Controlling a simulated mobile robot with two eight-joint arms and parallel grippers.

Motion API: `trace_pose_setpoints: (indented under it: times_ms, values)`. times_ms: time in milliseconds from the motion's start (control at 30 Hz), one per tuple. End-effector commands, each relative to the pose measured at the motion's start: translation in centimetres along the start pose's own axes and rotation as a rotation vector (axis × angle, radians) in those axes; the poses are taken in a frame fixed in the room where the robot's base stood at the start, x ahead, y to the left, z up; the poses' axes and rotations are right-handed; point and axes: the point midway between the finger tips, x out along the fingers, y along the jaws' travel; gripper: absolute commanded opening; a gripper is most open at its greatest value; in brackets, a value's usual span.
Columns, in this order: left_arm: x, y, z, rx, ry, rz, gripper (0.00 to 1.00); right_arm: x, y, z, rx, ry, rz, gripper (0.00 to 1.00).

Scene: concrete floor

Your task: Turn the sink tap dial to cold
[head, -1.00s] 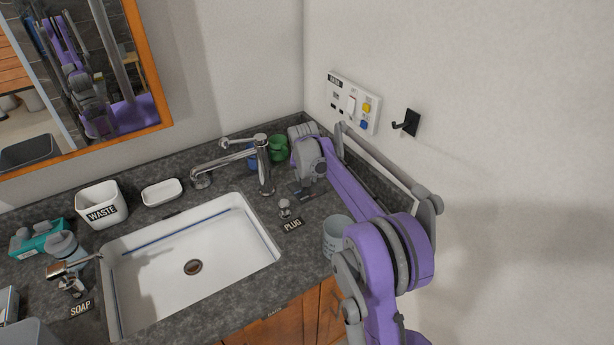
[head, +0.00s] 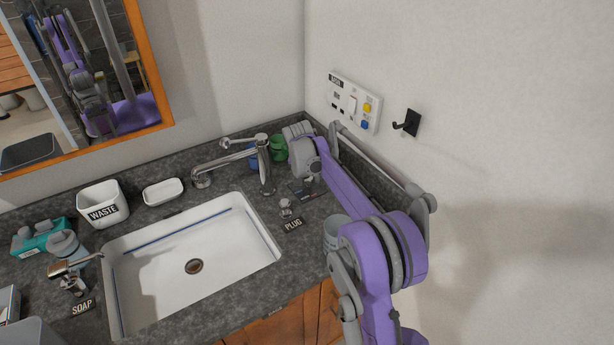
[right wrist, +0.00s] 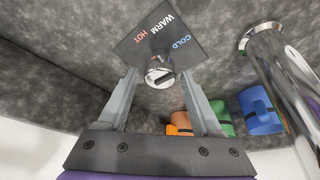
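The tap dial (right wrist: 160,76) is a small round metal knob on a dark plate (right wrist: 150,45) lettered HOT, WARM and COLD, seen in the right wrist view. Which word it points to I cannot tell. My right gripper (right wrist: 159,80) is open, with one finger on each side of the dial; contact is not clear. In the head view, the dark plate (head: 299,187) shows below my right wrist, right of the chrome tap (head: 265,165). The tap's shaft also shows in the right wrist view (right wrist: 285,85). My left gripper is not in view.
The white sink (head: 195,265) lies left of the tap. A plug knob (head: 286,208) is in front of it. Green (head: 279,148) and blue cups stand behind. A grey cup (head: 334,232) is partly behind my arm. A wall panel (head: 352,100) and hook (head: 408,122) are at right.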

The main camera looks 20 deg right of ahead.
Motion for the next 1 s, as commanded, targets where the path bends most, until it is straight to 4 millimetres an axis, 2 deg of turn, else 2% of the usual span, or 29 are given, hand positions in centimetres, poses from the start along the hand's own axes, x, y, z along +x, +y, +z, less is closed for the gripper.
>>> trace_pose_setpoints:
  times_ms: [300,433,567,800,1000]
  values:
    - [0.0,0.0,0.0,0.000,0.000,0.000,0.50,0.0,0.0,0.0,-0.001,0.000,0.000,0.79]
    - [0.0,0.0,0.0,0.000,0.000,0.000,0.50,-0.8,0.0,0.0,-0.001,0.001,0.000,0.79]
    - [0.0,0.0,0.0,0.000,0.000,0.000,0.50,-2.9,0.0,0.0,-0.001,0.000,0.000,0.79]
    - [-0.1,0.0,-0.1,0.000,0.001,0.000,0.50,-7.7,0.0,0.0,-0.001,0.000,-0.001,0.79]
    - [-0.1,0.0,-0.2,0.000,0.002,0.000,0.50,-10.2,0.0,0.0,-0.002,0.000,0.000,0.79]
